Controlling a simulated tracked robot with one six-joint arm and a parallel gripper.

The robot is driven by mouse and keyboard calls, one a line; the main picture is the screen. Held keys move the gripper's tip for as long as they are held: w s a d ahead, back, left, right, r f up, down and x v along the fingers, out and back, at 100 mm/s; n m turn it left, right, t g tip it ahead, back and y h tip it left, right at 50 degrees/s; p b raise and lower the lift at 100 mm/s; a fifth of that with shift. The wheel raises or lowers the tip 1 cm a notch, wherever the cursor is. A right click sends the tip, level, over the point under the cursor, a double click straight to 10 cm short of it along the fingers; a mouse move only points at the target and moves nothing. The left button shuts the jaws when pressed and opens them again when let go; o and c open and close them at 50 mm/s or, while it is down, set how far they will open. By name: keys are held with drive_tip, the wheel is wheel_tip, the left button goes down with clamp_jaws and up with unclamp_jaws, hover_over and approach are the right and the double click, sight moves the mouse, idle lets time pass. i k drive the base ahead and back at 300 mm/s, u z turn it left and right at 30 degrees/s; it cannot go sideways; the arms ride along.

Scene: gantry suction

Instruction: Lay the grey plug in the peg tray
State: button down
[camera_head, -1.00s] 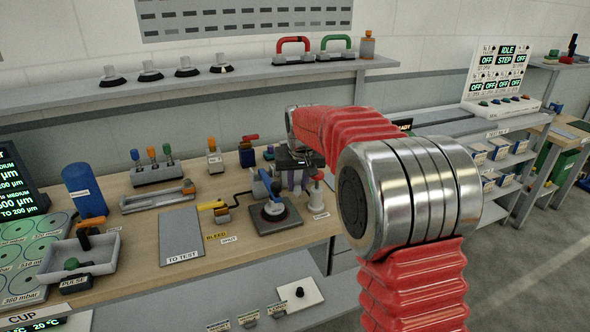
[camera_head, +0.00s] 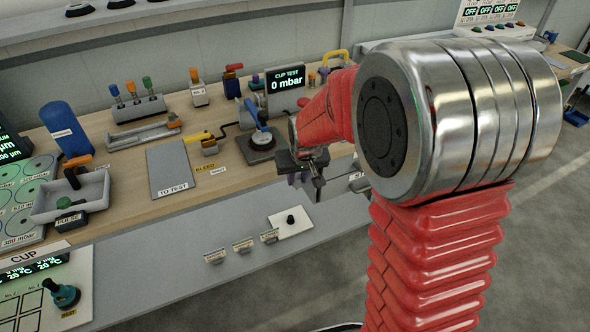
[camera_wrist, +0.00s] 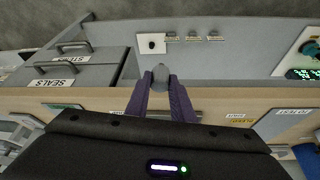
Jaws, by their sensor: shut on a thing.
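My gripper (camera_wrist: 161,88) has two purple fingers shut on the grey plug (camera_wrist: 160,74), which sticks out past the fingertips in the wrist view. In the head view my gripper (camera_head: 314,180) hangs around the bench's front edge, and the plug is too small to make out clearly there. I cannot tell for sure whether this plate is the peg tray.
Several small labelled pieces (camera_head: 242,246) stand in a row beside the white plate. Drawers marked SEALS (camera_wrist: 65,84) show in the wrist view.

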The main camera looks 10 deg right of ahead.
sight(76, 199)
drive_tip(key=k, duration=1.35)
drive_tip(key=u, duration=0.25)
drive_tip(key=i, duration=0.9)
drive_tip(key=u, duration=0.7)
drive_tip(key=i, duration=0.6)
drive_tip(key=u, duration=0.8)
drive_tip(key=i, duration=0.8)
drive_tip(key=u, duration=0.25)
